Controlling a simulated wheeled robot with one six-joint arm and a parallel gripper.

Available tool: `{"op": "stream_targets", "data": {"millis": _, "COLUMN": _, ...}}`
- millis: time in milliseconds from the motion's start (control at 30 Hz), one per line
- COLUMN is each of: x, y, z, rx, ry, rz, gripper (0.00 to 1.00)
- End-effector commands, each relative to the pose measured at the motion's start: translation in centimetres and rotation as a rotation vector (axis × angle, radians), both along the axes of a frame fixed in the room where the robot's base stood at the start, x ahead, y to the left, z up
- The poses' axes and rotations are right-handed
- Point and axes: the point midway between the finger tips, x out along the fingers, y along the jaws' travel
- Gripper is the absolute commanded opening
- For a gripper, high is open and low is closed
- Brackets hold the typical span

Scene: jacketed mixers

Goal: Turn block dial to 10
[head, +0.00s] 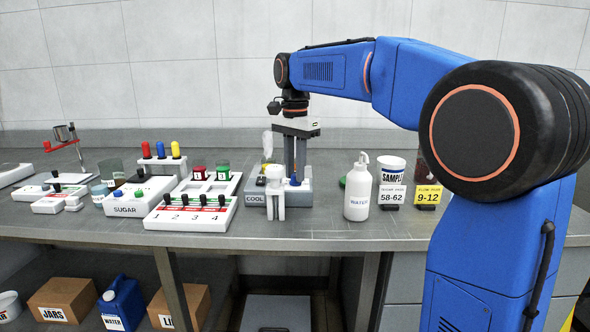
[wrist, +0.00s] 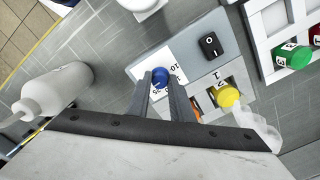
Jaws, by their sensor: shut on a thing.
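My gripper (head: 294,174) points straight down at the grey block (head: 318,195) on the bench, beside its COOL label. In the wrist view its fingers (wrist: 159,84) are closed on either side of a small blue dial (wrist: 160,73). The dial also shows as a bit of blue below the fingers in the head view (head: 295,182). A white scale plate with small printed numbers, one of them 10, surrounds the dial. I cannot make out where the dial points. A black rocker switch (wrist: 210,45) and a yellow-capped piece (wrist: 228,95) are on the same block.
A white WATER bottle (head: 357,190) stands close to the right of the block. A SAMPLE tub (head: 391,168) and cards reading 58-62 and 9-12 are further right. A white panel with numbered black switches (head: 190,214) and a SUGAR box (head: 126,205) are left.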

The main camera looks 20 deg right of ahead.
Motion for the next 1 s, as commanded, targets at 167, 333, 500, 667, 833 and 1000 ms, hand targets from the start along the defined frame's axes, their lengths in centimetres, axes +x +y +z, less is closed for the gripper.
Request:
{"op": "stream_targets", "data": {"millis": 167, "x": -0.02, "y": -0.01, "z": 0.02, "rx": 0.001, "ry": -0.001, "rz": 0.111, "gripper": 0.00}}
{"op": "stream_targets", "data": {"millis": 333, "x": -0.03, "y": -0.03, "z": 0.02, "rx": 0.001, "ry": -0.001, "rz": 0.260, "gripper": 0.00}}
{"op": "stream_targets", "data": {"millis": 500, "x": -0.05, "y": -0.05, "z": 0.02, "rx": 0.001, "ry": -0.001, "rz": 0.423, "gripper": 0.00}}
{"op": "stream_targets", "data": {"millis": 667, "x": -0.06, "y": -0.07, "z": 0.03, "rx": 0.001, "ry": -0.001, "rz": 0.575, "gripper": 0.00}}
{"op": "stream_targets", "data": {"millis": 833, "x": -0.08, "y": -0.10, "z": 0.03, "rx": 0.001, "ry": -0.001, "rz": 0.737, "gripper": 0.00}}
{"op": "stream_targets", "data": {"millis": 1000, "x": -0.08, "y": -0.13, "z": 0.03, "rx": 0.000, "ry": -0.001, "rz": 0.898, "gripper": 0.00}}
